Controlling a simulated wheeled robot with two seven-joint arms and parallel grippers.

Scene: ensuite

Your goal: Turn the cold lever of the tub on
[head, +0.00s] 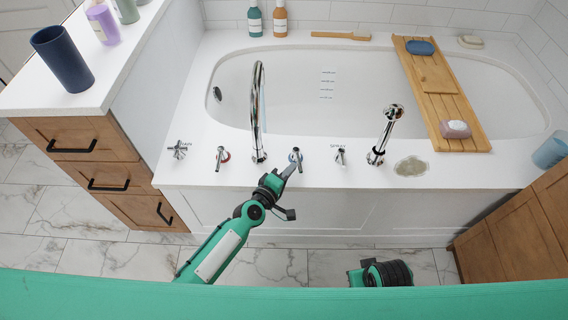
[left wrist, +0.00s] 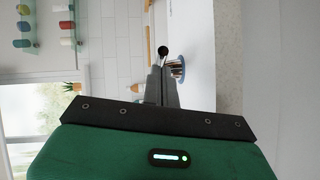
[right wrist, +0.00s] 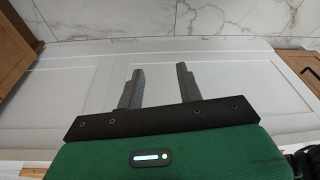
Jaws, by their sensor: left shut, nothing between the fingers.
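The cold lever (head: 295,154) is a small chrome handle on a blue-ringed base, on the tub's front deck right of the tall chrome spout (head: 257,110). My left gripper (head: 289,170) is shut and empty, its fingertips at the near side of this lever. In the left wrist view, the closed fingers (left wrist: 162,75) lie beside the lever's blue-ringed base (left wrist: 177,69), with a dark round end near the tips. I cannot tell whether they touch. My right gripper (right wrist: 160,85) is open and empty, facing the tub's front panel.
A red-ringed lever (head: 222,157) and a cross handle (head: 179,150) are left of the spout. A spray handle (head: 340,155) and hand shower (head: 385,135) are to the right. A wooden tray (head: 440,95) crosses the tub (head: 300,85). Drawers (head: 90,150) stand at left.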

